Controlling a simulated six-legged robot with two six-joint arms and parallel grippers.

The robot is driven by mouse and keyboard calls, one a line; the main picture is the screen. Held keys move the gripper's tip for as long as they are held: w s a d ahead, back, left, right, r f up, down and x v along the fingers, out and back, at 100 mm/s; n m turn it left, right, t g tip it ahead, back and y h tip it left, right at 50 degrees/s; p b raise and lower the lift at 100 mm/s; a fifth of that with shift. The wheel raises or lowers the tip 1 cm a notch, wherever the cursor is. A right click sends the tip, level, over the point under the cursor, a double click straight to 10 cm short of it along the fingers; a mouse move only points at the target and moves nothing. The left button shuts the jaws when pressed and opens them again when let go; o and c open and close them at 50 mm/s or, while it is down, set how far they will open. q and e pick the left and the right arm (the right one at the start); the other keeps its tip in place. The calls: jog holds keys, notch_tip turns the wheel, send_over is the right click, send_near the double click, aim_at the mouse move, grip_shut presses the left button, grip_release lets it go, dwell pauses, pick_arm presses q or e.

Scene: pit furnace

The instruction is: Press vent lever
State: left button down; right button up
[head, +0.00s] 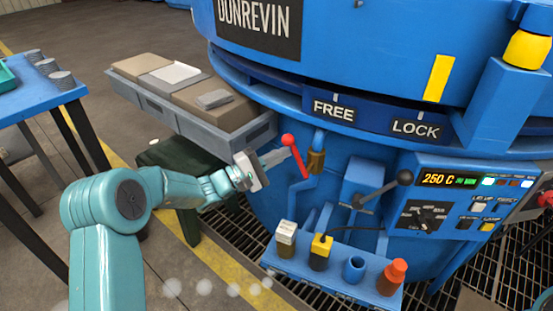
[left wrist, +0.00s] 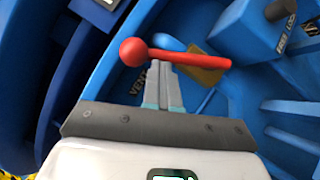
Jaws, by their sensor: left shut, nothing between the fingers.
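The vent lever (head: 297,158) is a red rod with a red ball at its upper end, on the front of the blue furnace. It also shows in the left wrist view (left wrist: 180,56), lying across the picture just beyond my fingertips, with part of a "VENT" label behind it. My left gripper (head: 287,152) is shut and empty, its fingertips at the lever just below the ball. In the left wrist view its closed fingers (left wrist: 162,68) overlap the lever's rod; I cannot tell whether they touch it. My right gripper is not in view.
A lever with a black knob (head: 404,177) and a control panel (head: 440,200) reading 250 C are to the right. A blue shelf (head: 330,279) with several small containers is below. A grey tray (head: 205,119) of boxes stands behind my left arm; a blue table (head: 30,100) is at left.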

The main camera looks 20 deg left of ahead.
pick_arm(q)
jog(key=m, duration=0.1)
jog(key=d+r+m+g+b, duration=0.1)
jog(key=shift+s+d+r+m+g, duration=0.2)
jog(key=shift+d+m+g, duration=0.1)
jog(key=shift+m, duration=0.1)
jog(key=shift+s+d+r+m+g+y+b, duration=0.1)
jog(key=shift+d+r+m+g+y+b, duration=0.15)
jog(key=shift+d+m+y+b, duration=0.25)
jog(key=shift+s+d+r+m+g+y+b, duration=0.1)
jog(key=shift+d+r+m+g+y+b, duration=0.15)
jog(key=shift+m, duration=0.45)
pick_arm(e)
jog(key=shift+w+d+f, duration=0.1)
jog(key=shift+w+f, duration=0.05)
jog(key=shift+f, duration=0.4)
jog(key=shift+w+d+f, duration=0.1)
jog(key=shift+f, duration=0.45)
pick_arm(q)
jog(key=shift+f, duration=0.1)
